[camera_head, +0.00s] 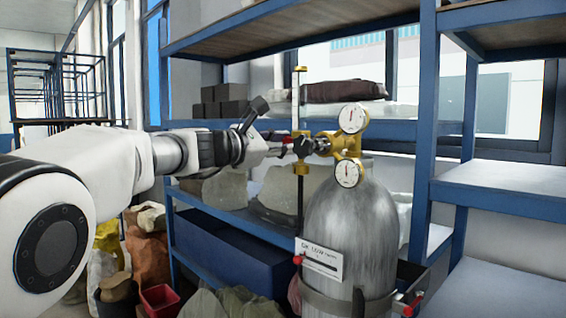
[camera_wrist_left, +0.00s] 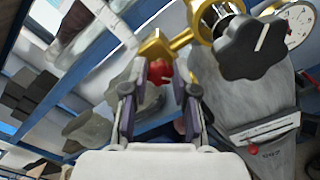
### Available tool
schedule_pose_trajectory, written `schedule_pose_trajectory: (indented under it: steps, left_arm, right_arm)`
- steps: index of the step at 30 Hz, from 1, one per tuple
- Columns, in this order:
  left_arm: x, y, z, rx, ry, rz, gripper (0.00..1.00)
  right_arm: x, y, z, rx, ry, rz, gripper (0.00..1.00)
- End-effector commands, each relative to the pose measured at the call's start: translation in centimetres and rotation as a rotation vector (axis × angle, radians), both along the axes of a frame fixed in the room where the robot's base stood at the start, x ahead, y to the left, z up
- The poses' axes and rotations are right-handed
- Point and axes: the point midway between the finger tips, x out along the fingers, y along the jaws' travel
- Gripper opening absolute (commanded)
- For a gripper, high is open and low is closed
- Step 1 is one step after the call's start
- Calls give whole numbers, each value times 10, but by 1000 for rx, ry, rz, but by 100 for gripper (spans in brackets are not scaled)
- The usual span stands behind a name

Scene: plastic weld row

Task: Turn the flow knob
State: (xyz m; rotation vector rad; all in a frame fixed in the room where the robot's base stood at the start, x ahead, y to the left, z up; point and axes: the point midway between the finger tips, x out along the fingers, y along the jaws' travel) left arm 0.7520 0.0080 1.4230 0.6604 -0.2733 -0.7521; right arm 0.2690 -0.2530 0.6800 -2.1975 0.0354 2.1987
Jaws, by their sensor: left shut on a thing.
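A grey gas cylinder (camera_head: 350,235) stands upright with a brass regulator (camera_head: 345,145) and two round white gauges (camera_head: 353,118) on top. A black lobed knob (camera_wrist_left: 250,47) with a white line sits on the regulator; it also shows in the head view (camera_head: 304,146). A small red knob (camera_wrist_left: 160,70) sits beside the brass fitting (camera_wrist_left: 155,46). My left gripper (camera_head: 283,145) reaches in from the left at regulator height. In the wrist view its fingers (camera_wrist_left: 160,88) are on either side of the red knob, shut on it, with the black knob apart to their right. My right gripper is not in view.
Blue shelving (camera_head: 427,130) stands behind and right of the cylinder. Dark boxes (camera_head: 225,100) and a folded brown cloth (camera_head: 343,91) lie on a shelf. Sacks (camera_head: 148,255) and a red bin (camera_head: 160,299) stand low at left. A labelled card (camera_head: 319,259) hangs on the cylinder.

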Motion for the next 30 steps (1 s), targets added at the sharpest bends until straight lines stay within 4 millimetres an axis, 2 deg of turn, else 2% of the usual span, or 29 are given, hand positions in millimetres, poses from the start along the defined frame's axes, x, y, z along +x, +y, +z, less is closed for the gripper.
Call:
schedule_pose_trajectory:
  steps: [1, 9, 28, 29, 30]
  left_arm:
    - [0, 0, -4, 21, -25, 0, 0]
    - [0, 0, -1, 122, -124, 0, 0]
    - [0, 0, 0, 158, -158, 0, 0]
    - [0, 0, 0, 158, -158, 0, 38]
    - [0, 0, 0, 158, -158, 0, 52]
  right_arm:
    - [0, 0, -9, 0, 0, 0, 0]
    - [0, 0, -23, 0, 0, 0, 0]
    - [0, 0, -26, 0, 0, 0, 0]
    - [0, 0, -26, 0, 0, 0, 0]
    - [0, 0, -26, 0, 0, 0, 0]
